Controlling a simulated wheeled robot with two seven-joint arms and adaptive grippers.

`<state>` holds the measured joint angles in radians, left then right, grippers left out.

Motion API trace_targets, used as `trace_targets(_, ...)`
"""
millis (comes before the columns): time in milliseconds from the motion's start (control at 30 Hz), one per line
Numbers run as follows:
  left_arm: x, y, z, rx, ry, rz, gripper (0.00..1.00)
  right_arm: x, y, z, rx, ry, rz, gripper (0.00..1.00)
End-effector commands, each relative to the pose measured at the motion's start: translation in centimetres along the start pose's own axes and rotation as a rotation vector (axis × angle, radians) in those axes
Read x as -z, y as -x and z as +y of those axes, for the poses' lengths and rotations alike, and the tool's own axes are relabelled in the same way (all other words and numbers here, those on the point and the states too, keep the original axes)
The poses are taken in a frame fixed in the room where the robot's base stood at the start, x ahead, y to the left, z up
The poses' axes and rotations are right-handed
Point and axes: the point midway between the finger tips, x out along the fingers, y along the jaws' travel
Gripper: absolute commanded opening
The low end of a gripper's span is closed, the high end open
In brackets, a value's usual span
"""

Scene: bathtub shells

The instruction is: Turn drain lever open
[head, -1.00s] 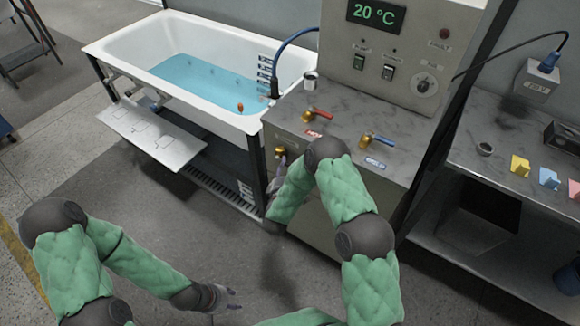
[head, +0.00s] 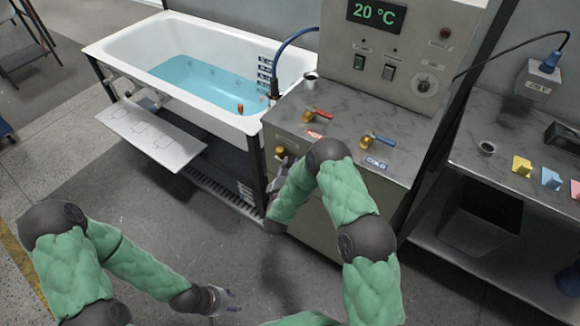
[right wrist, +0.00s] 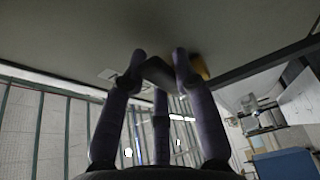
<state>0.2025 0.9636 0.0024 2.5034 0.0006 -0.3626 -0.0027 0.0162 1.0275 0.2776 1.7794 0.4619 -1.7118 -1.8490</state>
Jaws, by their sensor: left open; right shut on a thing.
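The drain lever's brass-coloured fitting (head: 279,152) is on the front of the grey cabinet, close to the tub's right end. Its dark handle (right wrist: 158,73) shows between my fingers in the right wrist view, with a yellow part behind it. My right gripper (head: 284,166) is shut on this handle, just below the fitting; the forearm hides part of the cabinet front. How far the lever is turned cannot be told. My left gripper (head: 228,295) is open and empty, low over the floor and away from the cabinet.
The white bathtub (head: 112,46) holds blue water. On the cabinet top are a red-handled tap (head: 318,115) and a blue-handled tap (head: 378,140). A panel (head: 376,13) reads 20 °C. A side bench (head: 475,130) with coloured blocks stands at right. Floor around my left gripper is clear.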

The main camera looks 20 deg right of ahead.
Motion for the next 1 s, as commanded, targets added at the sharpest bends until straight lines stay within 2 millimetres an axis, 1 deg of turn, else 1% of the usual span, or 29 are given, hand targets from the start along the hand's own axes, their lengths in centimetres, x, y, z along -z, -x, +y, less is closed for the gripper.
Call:
trace_targets(33, 0.0, -0.7, -0.2, 0.0, 0.0, 0.0, 0.43, -0.1, 0.0, -0.6, -0.008, -0.021, -0.001, 0.0)
trace_targets(500, 0.2, -5.1, -1.8, 0.0, 0.0, 0.0, 0.43, 0.1, -0.1, -2.7, -0.138, -0.332, -0.001, 0.0)
trace_targets(700, 0.2, -6.3, -2.2, 0.0, 0.0, 0.0, 0.43, 0.3, -0.1, -3.3, -0.18, -0.435, -0.001, 0.0)
trace_targets(1000, 0.3, -7.0, -2.5, 0.0, 0.0, 0.0, 0.43, 0.6, -0.2, -3.5, -0.209, -0.51, 0.0, 0.0)
